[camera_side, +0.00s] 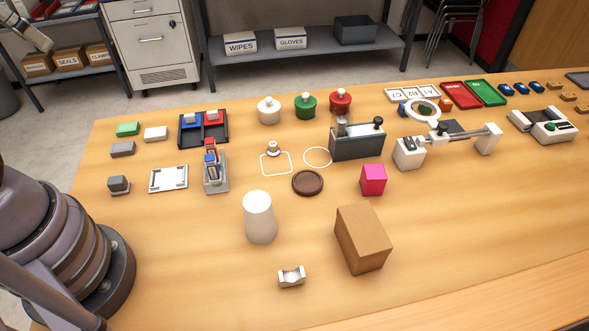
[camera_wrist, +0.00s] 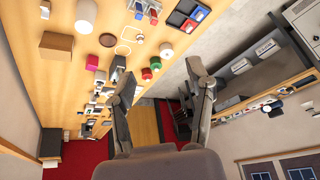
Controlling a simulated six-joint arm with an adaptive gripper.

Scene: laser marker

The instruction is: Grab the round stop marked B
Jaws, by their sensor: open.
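I cannot read a letter B on any round piece. Three round knobbed pieces stand in a row at the back of the table in the side view: a white one (camera_side: 268,110), a green one (camera_side: 305,107) and a red one (camera_side: 340,102). A flat dark brown disc (camera_side: 307,183) lies nearer the middle. A small round-topped piece (camera_side: 272,149) stands at a white outline. In the wrist view my gripper (camera_wrist: 158,78) is open and empty, its fingers wide apart. It is well above and apart from the table's things.
A white cylinder (camera_side: 260,217), a cardboard box (camera_side: 362,240) and a pink cube (camera_side: 373,180) stand at the middle and front. A dark block fixture (camera_side: 357,141) stands behind the cube. A two-part tray (camera_side: 204,139) is at left. The front left tabletop is clear.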

